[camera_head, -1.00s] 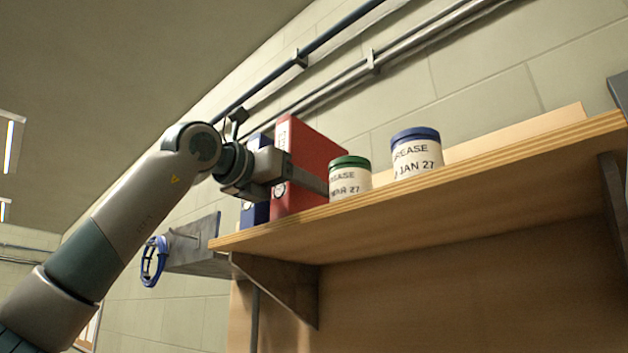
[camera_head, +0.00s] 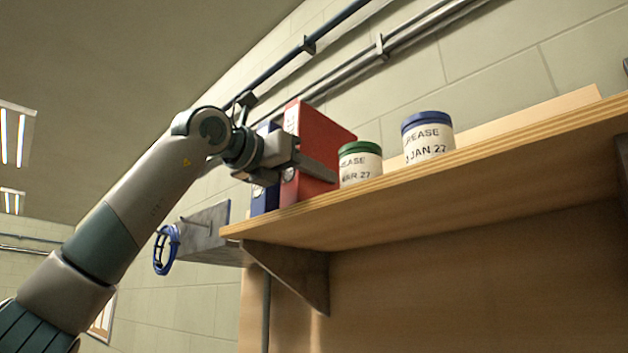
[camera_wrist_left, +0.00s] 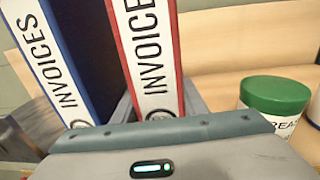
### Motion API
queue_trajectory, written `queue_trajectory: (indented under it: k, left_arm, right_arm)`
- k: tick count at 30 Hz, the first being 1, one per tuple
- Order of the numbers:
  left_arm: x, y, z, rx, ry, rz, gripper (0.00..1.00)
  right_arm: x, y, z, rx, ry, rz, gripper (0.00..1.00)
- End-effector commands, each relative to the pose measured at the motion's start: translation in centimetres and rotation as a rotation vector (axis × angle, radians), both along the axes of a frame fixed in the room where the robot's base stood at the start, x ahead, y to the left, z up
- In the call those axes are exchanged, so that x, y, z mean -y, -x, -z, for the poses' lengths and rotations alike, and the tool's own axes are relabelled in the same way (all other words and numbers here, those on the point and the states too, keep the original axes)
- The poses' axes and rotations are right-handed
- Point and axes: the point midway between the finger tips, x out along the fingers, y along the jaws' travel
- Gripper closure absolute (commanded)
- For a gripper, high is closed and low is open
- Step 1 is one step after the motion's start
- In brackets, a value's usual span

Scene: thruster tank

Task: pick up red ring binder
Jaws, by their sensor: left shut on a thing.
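The red ring binder (camera_head: 317,138) stands upright on the wooden shelf (camera_head: 440,185). In the left wrist view its white spine (camera_wrist_left: 151,60) reads INVOICES, with a red edge. My left gripper (camera_head: 305,165) is shut on the red binder, reaching it from the spine side; one finger shows along its right side. In the left wrist view the gripper body hides the foot of the spine. My right gripper is not in view.
A blue binder (camera_head: 264,195) stands close to the left of the red one. A green-lidded grease tub (camera_head: 360,164) and a blue-lidded tub (camera_head: 428,137) stand to the right. A blue looped item (camera_head: 166,249) hangs by a grey bracket below left.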

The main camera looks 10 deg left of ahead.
Motion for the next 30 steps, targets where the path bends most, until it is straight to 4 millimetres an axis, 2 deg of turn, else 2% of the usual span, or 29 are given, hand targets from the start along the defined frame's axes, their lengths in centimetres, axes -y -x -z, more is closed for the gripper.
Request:
queue_trajectory:
  k: [13, 21, 30]
  left_arm:
    - [0.2, 0.2, -4.8, 0.003, 0.003, 0.002, 0.98]
    - [0.1, 0.2, -8.1, 0.003, 0.002, 0.002, 0.98]
    - [0.1, 0.2, -9.5, 0.003, 0.001, 0.001, 0.98]
  right_arm:
    - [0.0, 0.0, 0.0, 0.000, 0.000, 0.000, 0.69]
    - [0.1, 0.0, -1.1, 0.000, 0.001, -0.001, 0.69]
    - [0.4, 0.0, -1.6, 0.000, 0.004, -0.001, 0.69]
